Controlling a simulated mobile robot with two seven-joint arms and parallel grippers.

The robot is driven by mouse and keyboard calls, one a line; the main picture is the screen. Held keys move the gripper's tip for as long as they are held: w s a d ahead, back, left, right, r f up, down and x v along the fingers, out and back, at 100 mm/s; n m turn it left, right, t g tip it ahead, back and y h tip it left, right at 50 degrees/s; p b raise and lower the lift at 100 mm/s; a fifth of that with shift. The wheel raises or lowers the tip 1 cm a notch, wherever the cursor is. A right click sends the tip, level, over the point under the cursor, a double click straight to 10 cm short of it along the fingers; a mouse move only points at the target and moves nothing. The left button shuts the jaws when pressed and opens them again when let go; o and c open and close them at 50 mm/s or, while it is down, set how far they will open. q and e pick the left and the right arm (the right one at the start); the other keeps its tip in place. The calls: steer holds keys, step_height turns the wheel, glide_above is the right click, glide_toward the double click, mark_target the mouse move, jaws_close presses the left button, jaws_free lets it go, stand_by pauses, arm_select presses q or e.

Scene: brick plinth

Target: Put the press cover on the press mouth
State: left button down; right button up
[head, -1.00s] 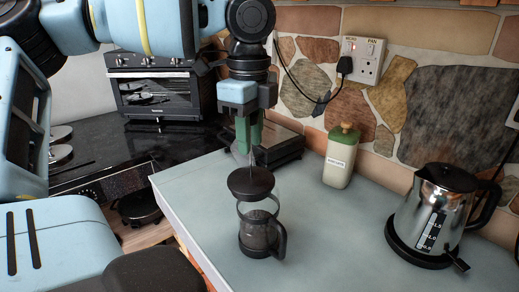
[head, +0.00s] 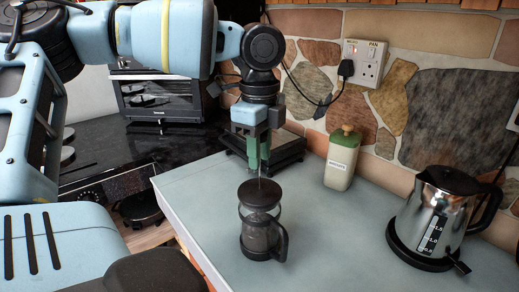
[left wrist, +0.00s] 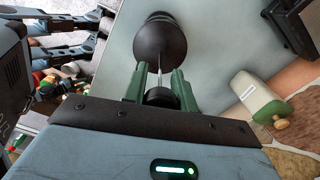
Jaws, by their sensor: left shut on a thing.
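The press (head: 258,238) stands upright on the grey-blue counter, a glass body in a black frame with its handle to the right. The black round press cover (head: 260,193) is level over the press mouth, at or just above the rim; I cannot tell whether it touches. A thin rod rises from the cover to my left gripper (head: 259,162), whose green fingers are shut on its upper end, straight above the press. In the left wrist view the cover (left wrist: 161,42) hides most of the press, and the rod runs between the fingers. My right gripper is not in view.
A steel kettle (head: 433,215) on a black base stands at the right. A green-lidded biscuit canister (head: 341,160) is behind, near the stone wall. A dark flat appliance (head: 284,150) lies behind my gripper. The counter between press and kettle is free.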

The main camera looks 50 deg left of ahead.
arm_select(q)
steer(key=shift+f, duration=0.1)
steer(key=c, duration=1.1)
jaws_free()
step_height(320, 180, up, 12)
steer(key=shift+r, duration=0.15)
